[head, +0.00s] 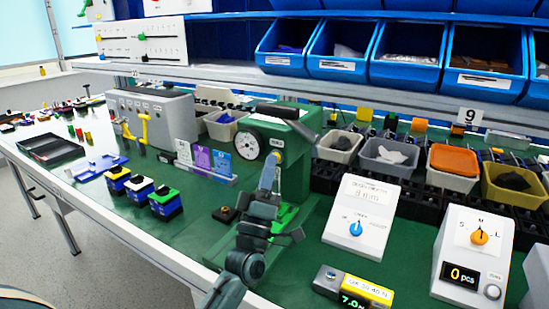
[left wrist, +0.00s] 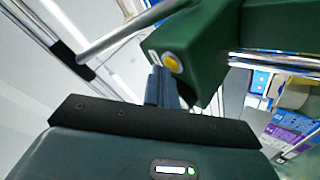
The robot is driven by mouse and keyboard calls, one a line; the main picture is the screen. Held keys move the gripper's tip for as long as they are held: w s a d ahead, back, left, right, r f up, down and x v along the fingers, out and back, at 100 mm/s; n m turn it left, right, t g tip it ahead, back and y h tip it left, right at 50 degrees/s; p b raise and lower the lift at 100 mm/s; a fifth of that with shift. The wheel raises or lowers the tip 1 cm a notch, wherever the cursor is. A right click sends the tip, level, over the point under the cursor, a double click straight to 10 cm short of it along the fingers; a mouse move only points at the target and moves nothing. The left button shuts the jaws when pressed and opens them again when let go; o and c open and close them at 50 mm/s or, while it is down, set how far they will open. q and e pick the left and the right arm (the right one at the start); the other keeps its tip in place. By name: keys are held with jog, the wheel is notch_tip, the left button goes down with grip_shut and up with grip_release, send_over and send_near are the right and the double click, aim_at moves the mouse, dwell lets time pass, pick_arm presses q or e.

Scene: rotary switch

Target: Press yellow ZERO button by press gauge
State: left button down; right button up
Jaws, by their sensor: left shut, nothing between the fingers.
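The press (head: 296,150) is a green machine with a black lever and a round white gauge (head: 248,144) on its front. A yellow button (head: 277,143) sits on the press beside the gauge. In the left wrist view the yellow button (left wrist: 171,62) shows on the green housing (left wrist: 205,45) with a small white label next to it. My left gripper (head: 271,162) is shut and empty, with its tips just below the button. In the left wrist view my fingertips (left wrist: 159,72) are right beside the button. I cannot tell whether they touch it.
A grey panel with yellow levers (head: 155,120) stands left of the press. To the right are a white box with a blue knob (head: 362,215) and one with an orange knob (head: 475,255). Small blocks (head: 140,188) lie on the green mat at left. Blue bins (head: 343,50) line the shelf above.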

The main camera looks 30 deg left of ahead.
pick_arm(q)
jog(key=shift+s, duration=0.75)
jog(key=shift+s+p, duration=0.1)
jog(key=shift+p, duration=0.2)
jog(key=s, duration=0.1)
jog(key=s+p, duration=0.1)
jog(key=s, duration=0.2)
jog(key=shift+s+a, duration=0.25)
jog(key=shift+s, duration=0.15)
